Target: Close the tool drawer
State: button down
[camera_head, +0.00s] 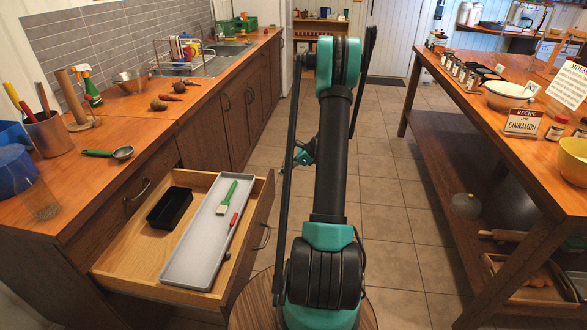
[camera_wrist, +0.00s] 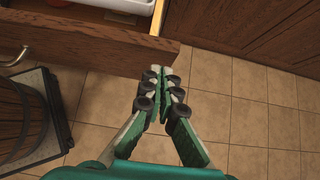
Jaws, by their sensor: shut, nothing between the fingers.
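The tool drawer (camera_head: 135,285) stands pulled out from the left counter, with its wooden front and a dark handle (camera_head: 262,237) facing the aisle. Inside lie a long light-grey tray (camera_head: 185,262) with a green-handled brush (camera_head: 227,198) and a small red-handled utensil (camera_head: 234,219), and a black bin (camera_head: 170,208). In the wrist view, the drawer front (camera_wrist: 85,45) crosses the upper left, with its handle (camera_wrist: 14,58) at the left edge. My gripper (camera_wrist: 160,74) is shut and empty, its fingertips close to the drawer front's lower edge in the picture; I cannot tell whether they touch.
The left counter (camera_head: 135,135) holds a ladle (camera_head: 122,153), a utensil pot (camera_head: 48,132) and vegetables. A wooden table (camera_head: 480,120) with jars and bowls stands at right. The tiled aisle (camera_head: 395,190) between is clear.

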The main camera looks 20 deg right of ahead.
jog(key=shift+w+a, duration=0.5)
jog(key=shift+a, duration=0.25)
